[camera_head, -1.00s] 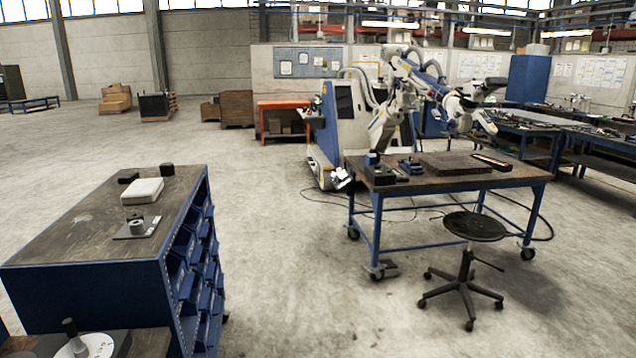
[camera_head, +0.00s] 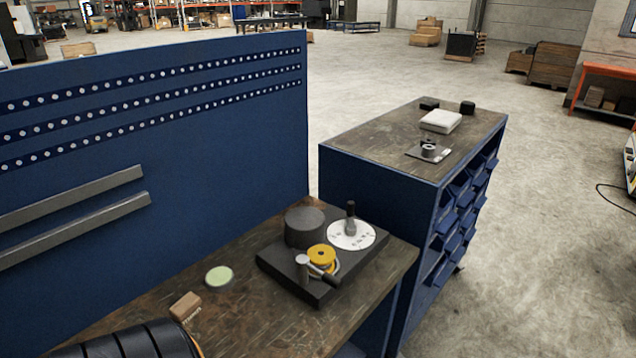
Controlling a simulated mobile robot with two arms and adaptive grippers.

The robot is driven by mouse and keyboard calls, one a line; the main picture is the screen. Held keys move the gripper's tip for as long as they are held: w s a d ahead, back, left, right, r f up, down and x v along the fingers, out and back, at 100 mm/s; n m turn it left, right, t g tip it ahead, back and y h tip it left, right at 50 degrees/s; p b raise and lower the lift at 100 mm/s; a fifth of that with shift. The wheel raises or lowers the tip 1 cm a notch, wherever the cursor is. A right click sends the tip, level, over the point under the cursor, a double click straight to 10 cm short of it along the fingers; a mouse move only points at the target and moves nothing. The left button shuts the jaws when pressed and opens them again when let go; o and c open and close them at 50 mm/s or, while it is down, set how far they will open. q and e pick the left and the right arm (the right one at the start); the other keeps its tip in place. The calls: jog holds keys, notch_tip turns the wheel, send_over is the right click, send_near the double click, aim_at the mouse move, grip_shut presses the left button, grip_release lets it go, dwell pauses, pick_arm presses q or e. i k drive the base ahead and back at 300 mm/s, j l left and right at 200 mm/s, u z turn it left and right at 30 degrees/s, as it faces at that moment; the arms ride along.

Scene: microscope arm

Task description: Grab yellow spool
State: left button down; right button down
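The yellow spool (camera_head: 321,256) sits on a dark square base plate (camera_head: 322,284) on the wooden workbench, low in the middle of the head view. A grey lever or handle (camera_head: 316,269) lies close in front of it and hides part of its lower side. A white dial disc (camera_head: 351,234) with a dark upright knob stands behind it to the right, and a dark cylinder (camera_head: 305,226) behind it to the left.
A blue perforated panel (camera_head: 160,130) rises behind. A blue drawer cabinet (camera_head: 375,190) stands to the right; open floor lies beyond.

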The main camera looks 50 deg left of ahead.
aim_at(322, 256)
jog(key=u, duration=1.45)
